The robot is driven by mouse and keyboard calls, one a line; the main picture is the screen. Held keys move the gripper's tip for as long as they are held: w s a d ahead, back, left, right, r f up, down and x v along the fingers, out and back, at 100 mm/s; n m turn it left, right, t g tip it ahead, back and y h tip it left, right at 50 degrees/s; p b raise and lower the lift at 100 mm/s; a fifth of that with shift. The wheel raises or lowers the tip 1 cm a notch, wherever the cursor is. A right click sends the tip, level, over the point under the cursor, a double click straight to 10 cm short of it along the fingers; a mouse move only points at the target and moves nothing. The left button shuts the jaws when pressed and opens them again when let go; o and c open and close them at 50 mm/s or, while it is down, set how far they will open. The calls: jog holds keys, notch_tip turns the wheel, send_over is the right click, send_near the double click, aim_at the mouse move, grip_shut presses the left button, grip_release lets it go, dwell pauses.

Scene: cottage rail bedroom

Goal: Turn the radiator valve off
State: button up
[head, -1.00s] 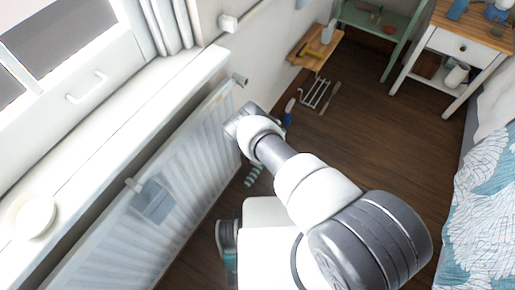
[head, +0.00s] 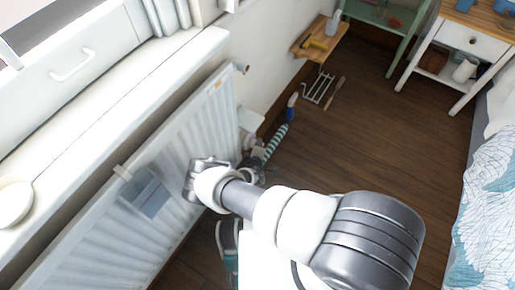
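The white ribbed radiator (head: 190,130) stands along the wall below the sill. A small grey-white knob (head: 243,68) sticks out at its top far corner; I cannot tell whether this is the valve. The lower far end of the radiator is partly hidden by my arm and by grey and white parts beside it. My arm reaches left across the view, and its grey wrist is in front of the radiator's face.
A grey-blue panel (head: 150,193) hangs on the radiator. A striped item (head: 276,141) and a blue-handled tool (head: 292,103) lie on the floor past the arm. A wire rack (head: 319,88), a wooden shelf (head: 312,45) and a white side table (head: 464,62) are farther back. The middle floor is clear.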

jog(key=shift+a, duration=0.1)
dwell(0.3)
jog(key=o, duration=1)
jog(key=shift+o, duration=0.2)
jog(key=shift+r, duration=0.1)
